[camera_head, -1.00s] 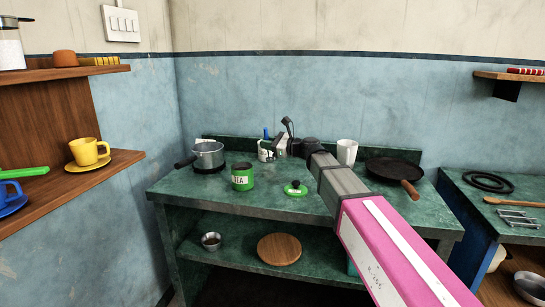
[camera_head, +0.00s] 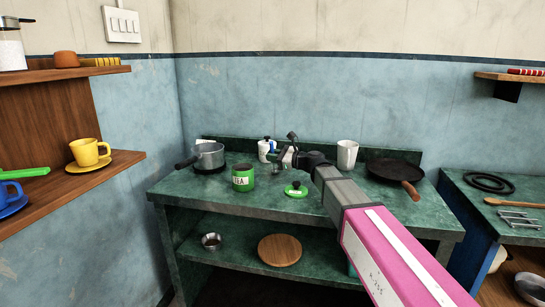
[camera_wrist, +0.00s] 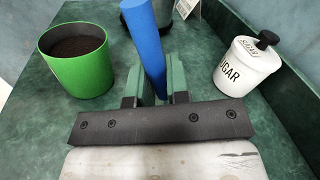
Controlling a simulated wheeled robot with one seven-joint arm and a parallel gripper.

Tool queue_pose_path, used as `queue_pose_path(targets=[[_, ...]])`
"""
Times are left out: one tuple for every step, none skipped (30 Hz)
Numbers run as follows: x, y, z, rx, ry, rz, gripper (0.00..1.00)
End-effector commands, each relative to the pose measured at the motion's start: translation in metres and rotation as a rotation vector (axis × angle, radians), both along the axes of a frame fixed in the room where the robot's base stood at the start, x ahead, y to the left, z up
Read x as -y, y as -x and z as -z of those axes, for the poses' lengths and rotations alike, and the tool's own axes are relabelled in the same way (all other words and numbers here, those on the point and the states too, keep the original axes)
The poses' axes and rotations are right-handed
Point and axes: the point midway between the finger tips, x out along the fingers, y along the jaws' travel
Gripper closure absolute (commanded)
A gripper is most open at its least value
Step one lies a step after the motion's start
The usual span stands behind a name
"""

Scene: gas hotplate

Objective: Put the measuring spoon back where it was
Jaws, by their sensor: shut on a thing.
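My gripper (camera_wrist: 155,88) is shut on a plain blue rod-like piece, which I take for the handle of the measuring spoon (camera_wrist: 152,45). In the head view my gripper (camera_head: 283,160) is above the green hotplate table, too small there to make out the spoon clearly. The open green tea tin (camera_head: 243,178), dark brown inside, stands left of my gripper; it also shows in the wrist view (camera_wrist: 80,72). Its green lid (camera_head: 296,190) lies on the table.
The white sugar jar (camera_wrist: 248,68) with a black knob stands right of my gripper in the wrist view. A saucepan (camera_head: 209,153) is at the back left. A white mug (camera_head: 347,152) and a black pan (camera_head: 393,170) are to the right. The table's front is mostly clear.

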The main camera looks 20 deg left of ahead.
Motion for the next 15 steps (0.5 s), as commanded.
queue_pose_path(targets=[[0.0, 0.0, 0.0015, 0.0, 0.0, 0.0, 1.0], [0.0, 0.0, 0.0012, 0.0, 0.0, 0.0, 0.74], [0.0, 0.0, 0.0009, 0.0, 0.0, 0.0, 0.61], [0.0, 0.0, 0.0009, 0.0, 0.0, 0.0, 0.58], [0.0, 0.0, 0.0009, 0.0, 0.0, 0.0, 0.58], [0.0, 0.0, 0.0009, 0.0, 0.0, 0.0, 0.58], [0.0, 0.0, 0.0009, 0.0, 0.0, 0.0, 0.58], [0.0, 0.0, 0.0009, 0.0, 0.0, 0.0, 0.58], [0.0, 0.0, 0.0009, 0.0, 0.0, 0.0, 0.58], [0.0, 0.0, 0.0009, 0.0, 0.0, 0.0, 0.58], [0.0, 0.0, 0.0009, 0.0, 0.0, 0.0, 0.58], [0.0, 0.0001, 0.0004, 0.0, 0.0, 0.0, 0.58], [0.0, 0.0, -0.0003, 0.0, 0.0, 0.0, 0.58], [0.0, 0.0, -0.0015, 0.0, 0.0, 0.0, 0.58], [0.0023, 0.0005, -0.002, 0.0, 0.0, 0.001, 0.58]])
